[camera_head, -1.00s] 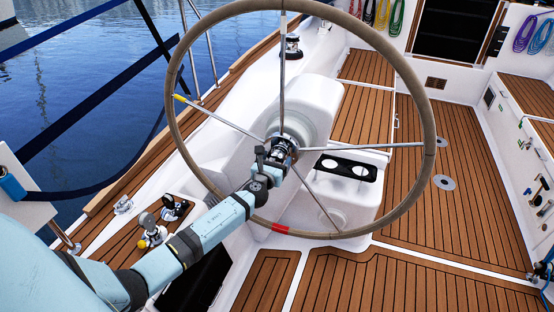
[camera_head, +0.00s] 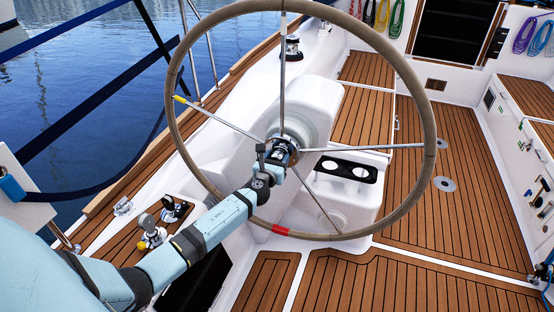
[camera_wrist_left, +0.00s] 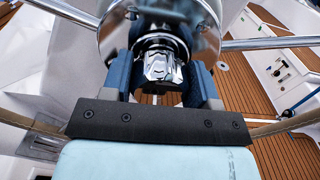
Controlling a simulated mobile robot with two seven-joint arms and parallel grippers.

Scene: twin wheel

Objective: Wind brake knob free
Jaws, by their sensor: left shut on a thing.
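The brake knob (camera_wrist_left: 160,65) is a small lobed chrome knob at the hub of the steering wheel (camera_head: 430,125). In the left wrist view it sits between the two blue fingers of my left gripper (camera_wrist_left: 162,78), below a round chrome hub (camera_wrist_left: 195,20). My left gripper (camera_head: 281,150) is shut on the knob. In the head view the gripper and wrist hide most of the knob. The wheel has a tan rim, thin metal spokes, a red band at the bottom and a yellow mark at the left. My right gripper is not in view.
A white pedestal (camera_head: 310,105) stands behind the wheel, with a black cup holder (camera_head: 346,171) at its right. Chrome deck fittings (camera_head: 152,228) stand at the left by my arm. The teak cockpit floor (camera_head: 430,210) is clear at the right.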

